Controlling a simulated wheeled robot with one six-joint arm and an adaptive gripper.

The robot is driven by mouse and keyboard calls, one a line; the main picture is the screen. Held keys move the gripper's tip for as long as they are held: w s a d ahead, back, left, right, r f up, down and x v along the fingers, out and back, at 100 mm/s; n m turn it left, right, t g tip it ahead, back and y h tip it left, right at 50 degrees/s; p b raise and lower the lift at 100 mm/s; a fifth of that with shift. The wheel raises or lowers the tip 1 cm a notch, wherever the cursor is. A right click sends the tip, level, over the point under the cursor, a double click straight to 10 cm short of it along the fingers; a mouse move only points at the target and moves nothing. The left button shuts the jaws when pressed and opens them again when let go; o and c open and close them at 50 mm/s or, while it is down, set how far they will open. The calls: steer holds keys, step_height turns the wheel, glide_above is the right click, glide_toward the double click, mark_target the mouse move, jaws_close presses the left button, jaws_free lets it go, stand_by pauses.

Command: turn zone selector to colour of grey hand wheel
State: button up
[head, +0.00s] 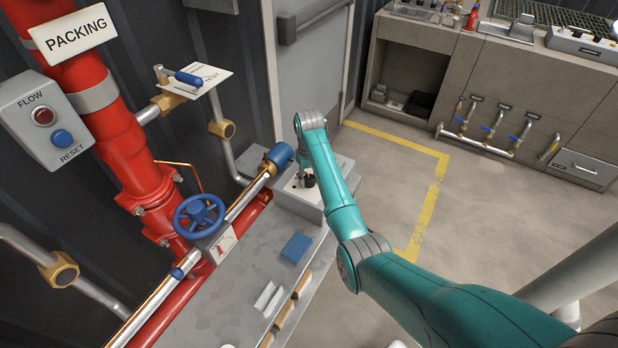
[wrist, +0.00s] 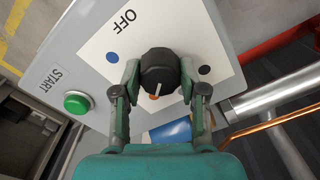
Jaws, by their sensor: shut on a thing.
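The zone selector is a black knob (wrist: 160,68) on a white plate (wrist: 190,30) on a grey box (wrist: 62,62). Its white pointer mark faces down in the wrist view, towards an orange dot (wrist: 153,97). My gripper (wrist: 160,80) is shut on the knob, one finger on each side. In the head view my gripper (head: 308,178) is at the box (head: 336,178), and the knob is mostly hidden. The hand wheel (head: 200,215) in view looks blue; I see no grey one.
A green START button (wrist: 76,103) sits on the same box. A thick red pipe (head: 100,125) and a brass-coloured pipe (head: 245,197) stand beside the bench (head: 225,310). A blue block (head: 296,247) lies on the bench. The floor to the right is open.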

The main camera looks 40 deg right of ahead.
mark_target(309, 177)
steer(key=n, duration=0.4)
steer(key=shift+n, duration=2.8)
steer(key=o, duration=1.1)
steer(key=shift+o, duration=0.2)
step_height(309, 177, up, 8)
steer(key=shift+f, duration=0.25)
